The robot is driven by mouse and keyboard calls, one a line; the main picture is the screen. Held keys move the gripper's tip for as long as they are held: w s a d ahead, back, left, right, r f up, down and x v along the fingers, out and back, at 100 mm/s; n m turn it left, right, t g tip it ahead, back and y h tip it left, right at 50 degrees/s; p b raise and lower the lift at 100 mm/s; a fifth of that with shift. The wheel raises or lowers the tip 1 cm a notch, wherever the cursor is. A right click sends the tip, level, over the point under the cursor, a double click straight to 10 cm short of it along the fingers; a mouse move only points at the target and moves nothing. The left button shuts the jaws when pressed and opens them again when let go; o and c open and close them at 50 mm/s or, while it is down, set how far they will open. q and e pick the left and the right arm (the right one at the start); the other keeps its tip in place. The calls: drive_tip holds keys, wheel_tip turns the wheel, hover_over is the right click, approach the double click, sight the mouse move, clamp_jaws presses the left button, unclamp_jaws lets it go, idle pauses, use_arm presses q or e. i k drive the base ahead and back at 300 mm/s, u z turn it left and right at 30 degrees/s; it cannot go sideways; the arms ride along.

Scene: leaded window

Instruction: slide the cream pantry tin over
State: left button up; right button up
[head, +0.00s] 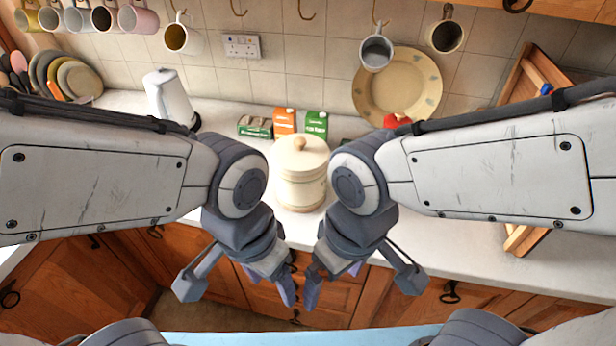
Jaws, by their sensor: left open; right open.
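The cream pantry tin (301,188) stands upright on the white worktop, seen between my two arms. It has a lid with a round wooden knob. My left gripper (267,285) is open and empty, in front of the worktop edge and nearer to me than the tin. My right gripper (331,283) is open and empty beside it, also in front of the edge. Neither gripper touches the tin. My wrists flank the tin in the picture and hide some of the worktop on both sides.
Behind the tin stand an orange packet (285,121), a green packet (315,124) and a small dark green box (255,127). A white kettle (168,97) is at the back left. A large cream plate (398,88) leans on the tiles. Wooden drawers (320,296) lie below the edge.

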sight(307, 194)
drive_tip(key=z, duration=2.3)
drive_tip(key=k, duration=0.8)
drive_tip(key=u, duration=1.75)
